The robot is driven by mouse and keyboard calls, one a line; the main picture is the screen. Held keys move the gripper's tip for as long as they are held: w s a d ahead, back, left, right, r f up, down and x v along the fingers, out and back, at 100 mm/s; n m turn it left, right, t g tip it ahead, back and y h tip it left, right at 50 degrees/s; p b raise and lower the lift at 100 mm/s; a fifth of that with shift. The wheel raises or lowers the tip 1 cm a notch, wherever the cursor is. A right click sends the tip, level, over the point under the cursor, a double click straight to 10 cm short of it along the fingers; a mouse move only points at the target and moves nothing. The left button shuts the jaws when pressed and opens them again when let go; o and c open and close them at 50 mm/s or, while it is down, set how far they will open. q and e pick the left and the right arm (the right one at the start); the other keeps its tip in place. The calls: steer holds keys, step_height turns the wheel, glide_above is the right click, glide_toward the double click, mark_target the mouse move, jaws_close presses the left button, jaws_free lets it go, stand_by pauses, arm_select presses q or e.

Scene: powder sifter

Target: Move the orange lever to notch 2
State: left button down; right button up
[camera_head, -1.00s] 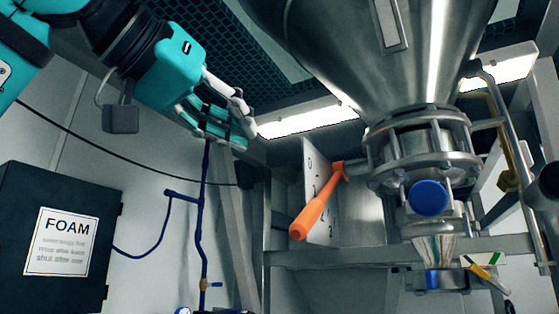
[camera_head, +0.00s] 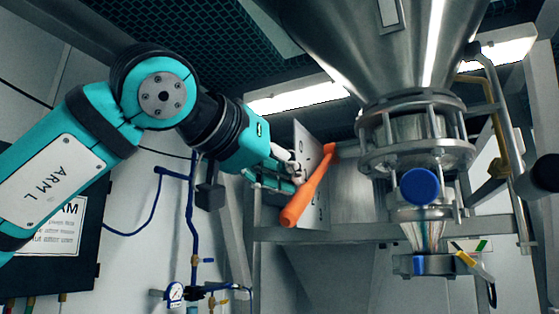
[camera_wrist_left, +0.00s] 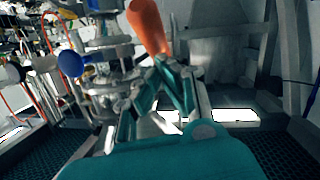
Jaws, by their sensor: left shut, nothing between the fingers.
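The orange lever (camera_head: 309,187) runs from its pivot at the upper right down to its free end at the lower left, in front of a pale marked plate (camera_head: 306,143). I cannot read which notch it stands at. My left gripper (camera_head: 297,171) is shut and empty, with its fingertips close beside the lever's left side in the head view. In the left wrist view the lever (camera_wrist_left: 148,25) lies just beyond the fingertips (camera_wrist_left: 162,66). I cannot tell whether they touch. My right gripper is out of view.
A steel hopper (camera_head: 375,50) with a flanged valve and blue cap (camera_head: 419,187) stands right of the lever. A steel frame bar (camera_head: 350,235) crosses below it. A dark box with a white sign (camera_head: 55,230) and blue piping (camera_head: 193,225) are at the left.

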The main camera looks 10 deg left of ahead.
mark_target(291, 200)
arm_select(q)
steer(key=shift+f, duration=0.1)
steer(key=f+b, duration=0.2)
steer(key=w+f+b, duration=0.1)
steer(key=b, duration=0.1)
steer(key=shift+d+f+t, duration=0.1)
steer(key=shift+d+t, duration=0.15)
steer(key=shift+t, duration=0.15)
steer(key=shift+w+d+f+h, duration=0.2)
steer(key=shift+w+f+h, duration=0.1)
steer(key=shift+w+f, duration=0.5)
steer(key=shift+w, duration=0.1)
steer(key=shift+s, duration=0.25)
